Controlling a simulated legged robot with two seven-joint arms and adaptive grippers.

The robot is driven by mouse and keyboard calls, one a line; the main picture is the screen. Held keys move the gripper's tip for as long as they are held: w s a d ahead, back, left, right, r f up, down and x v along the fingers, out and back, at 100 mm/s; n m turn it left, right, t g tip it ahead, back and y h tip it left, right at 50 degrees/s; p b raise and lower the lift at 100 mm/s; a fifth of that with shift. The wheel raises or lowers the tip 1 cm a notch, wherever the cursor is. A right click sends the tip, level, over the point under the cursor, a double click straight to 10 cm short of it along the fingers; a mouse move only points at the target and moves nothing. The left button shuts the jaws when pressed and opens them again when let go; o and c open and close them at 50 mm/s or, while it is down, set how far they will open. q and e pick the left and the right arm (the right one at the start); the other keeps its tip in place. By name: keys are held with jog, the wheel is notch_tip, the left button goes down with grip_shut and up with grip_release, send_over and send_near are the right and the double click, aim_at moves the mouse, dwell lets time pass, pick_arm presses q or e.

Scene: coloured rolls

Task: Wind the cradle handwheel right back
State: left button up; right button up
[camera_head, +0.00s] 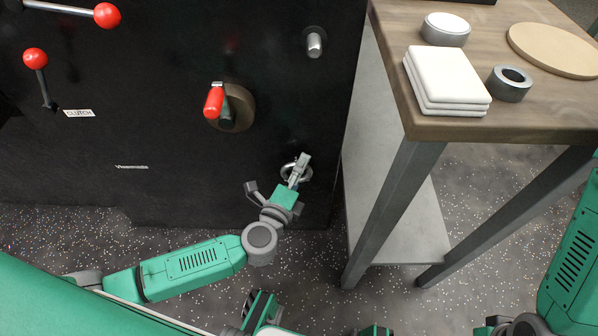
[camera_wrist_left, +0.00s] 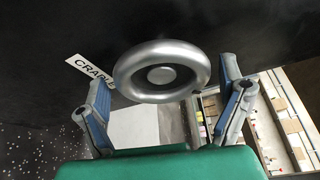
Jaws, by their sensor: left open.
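The cradle handwheel is a silver ring with a round hub (camera_wrist_left: 161,74), seen nearly face-on in the left wrist view. It also shows small, low on the black machine front in the head view, its rim (camera_head: 308,175) partly hidden by a finger. A white label (camera_wrist_left: 88,72), partly covered and reading "CRAD…", is beside it. My left gripper (camera_head: 277,180) is open at the wheel. In the wrist view its two fingers (camera_wrist_left: 168,82) stand apart on either side of the rim; I cannot tell whether they touch it.
The machine front also carries a red-handled crank (camera_head: 214,102), a lever with a red knob (camera_head: 36,60) by a "CLUTCH" label (camera_head: 79,113), and a metal stub (camera_head: 314,44). A wooden-topped table (camera_head: 430,115) with white pads (camera_head: 446,78) stands close on the right.

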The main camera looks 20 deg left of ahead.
pick_arm(q)
jog(key=s+a, duration=0.1)
jog(key=s, duration=1.1)
jog(key=shift+r, duration=0.45)
jog(key=shift+a, duration=0.1)
